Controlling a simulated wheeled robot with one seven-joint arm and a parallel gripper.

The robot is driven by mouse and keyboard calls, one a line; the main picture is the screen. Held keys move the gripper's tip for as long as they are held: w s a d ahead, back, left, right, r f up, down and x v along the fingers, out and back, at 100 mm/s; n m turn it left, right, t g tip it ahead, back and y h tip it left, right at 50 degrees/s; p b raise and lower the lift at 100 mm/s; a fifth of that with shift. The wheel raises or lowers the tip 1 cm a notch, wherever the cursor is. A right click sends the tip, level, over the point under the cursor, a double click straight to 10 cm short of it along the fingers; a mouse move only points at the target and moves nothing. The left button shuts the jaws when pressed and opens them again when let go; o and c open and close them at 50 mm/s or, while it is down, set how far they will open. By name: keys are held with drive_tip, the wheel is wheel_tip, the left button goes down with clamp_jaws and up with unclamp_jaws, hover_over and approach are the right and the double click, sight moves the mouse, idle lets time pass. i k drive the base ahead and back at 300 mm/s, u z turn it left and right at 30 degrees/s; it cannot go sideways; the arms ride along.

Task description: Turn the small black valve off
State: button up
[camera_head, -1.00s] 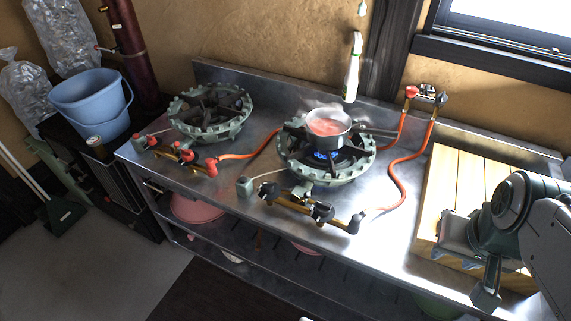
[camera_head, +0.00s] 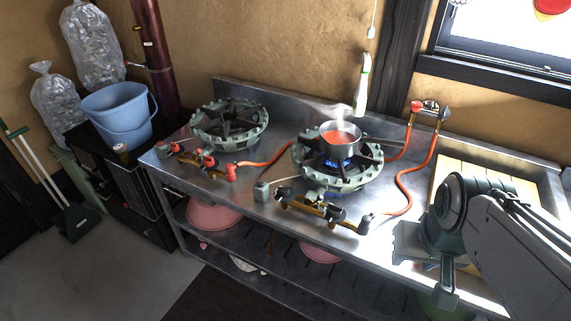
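The right gas burner (camera_head: 338,182) has a brass pipe along its front with black valves. A larger black knob (camera_head: 337,213) sits near the pipe's middle, and a smaller black one (camera_head: 364,223) is at its right end, by the red-orange hose. The exact angle of their handles is too small to tell. A blue flame (camera_head: 338,163) burns under a small pot (camera_head: 341,138) of steaming red contents. My gripper (camera_head: 426,272) is at the lower right, over the counter's front edge. Its fingers look spread apart and empty, clear of the valves.
A left burner (camera_head: 229,122) has red valves (camera_head: 208,161) on its front pipe. Red-orange hoses (camera_head: 404,182) run across the steel counter (camera_head: 300,236). A wooden board (camera_head: 480,178) lies at right, partly behind my arm. A white bottle (camera_head: 363,85) shows behind the pot.

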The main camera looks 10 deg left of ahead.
sight(284, 192)
drive_tip(key=i, duration=0.25)
drive_tip(key=u, duration=0.95)
drive_tip(key=k, duration=1.1)
drive_tip(key=u, duration=0.9)
drive_tip(key=i, duration=1.3)
drive_tip(key=z, duration=0.65)
drive_tip(key=i, duration=0.7)
drive_tip(key=z, duration=0.6)
